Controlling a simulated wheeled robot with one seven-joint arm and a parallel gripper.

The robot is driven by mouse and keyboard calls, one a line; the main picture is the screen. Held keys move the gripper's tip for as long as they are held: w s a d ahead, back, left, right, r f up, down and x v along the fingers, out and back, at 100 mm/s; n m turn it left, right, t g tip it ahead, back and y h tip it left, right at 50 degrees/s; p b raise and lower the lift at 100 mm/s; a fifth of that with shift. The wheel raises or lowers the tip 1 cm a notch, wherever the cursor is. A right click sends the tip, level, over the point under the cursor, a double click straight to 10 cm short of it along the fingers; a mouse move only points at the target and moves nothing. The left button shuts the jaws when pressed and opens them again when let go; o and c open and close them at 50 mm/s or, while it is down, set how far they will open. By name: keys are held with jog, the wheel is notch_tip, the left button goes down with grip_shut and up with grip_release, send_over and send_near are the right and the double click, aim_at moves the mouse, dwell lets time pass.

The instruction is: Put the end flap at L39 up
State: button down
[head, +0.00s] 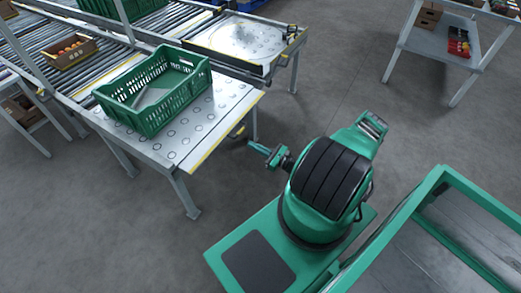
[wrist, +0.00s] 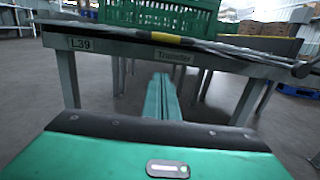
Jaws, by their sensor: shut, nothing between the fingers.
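The transfer table with the L39 plate (wrist: 80,43) stands in front of me. In the head view its ball-studded top (head: 205,122) has a yellow-striped edge facing my arm. In the wrist view a thin grey strip with a yellow patch (wrist: 168,38) runs along this edge, with a dark knob (wrist: 303,70) at its right end. I cannot tell clearly whether this strip is the end flap or how it is set. My gripper (head: 262,148) is shut and empty, just off the table's edge; in the wrist view its teal fingers (wrist: 162,97) point below the table top.
A green crate (head: 152,96) stands on the table top; its side also shows in the wrist view (wrist: 160,14). Roller conveyors with a box of tomatoes (head: 70,50) lie behind. Another table (head: 235,38) stands beyond. A shelf (head: 435,45) is at upper right. Open floor lies between.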

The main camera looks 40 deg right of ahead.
jog(key=shift+w+a+r, duration=0.25)
jog(key=shift+w+r, duration=0.4)
jog(key=shift+r, duration=0.05)
jog(key=shift+w+a+r, duration=0.2)
jog(key=shift+w+r, duration=0.4)
jog(key=shift+r, duration=0.05)
jog(key=shift+w+a+r, duration=0.25)
jog(key=shift+w+r, duration=0.4)
jog(key=shift+r, duration=0.05)
jog(key=shift+d, duration=0.15)
jog(key=shift+r, duration=0.1)
jog(key=shift+r+g, duration=0.3)
jog(key=shift+g, duration=0.2)
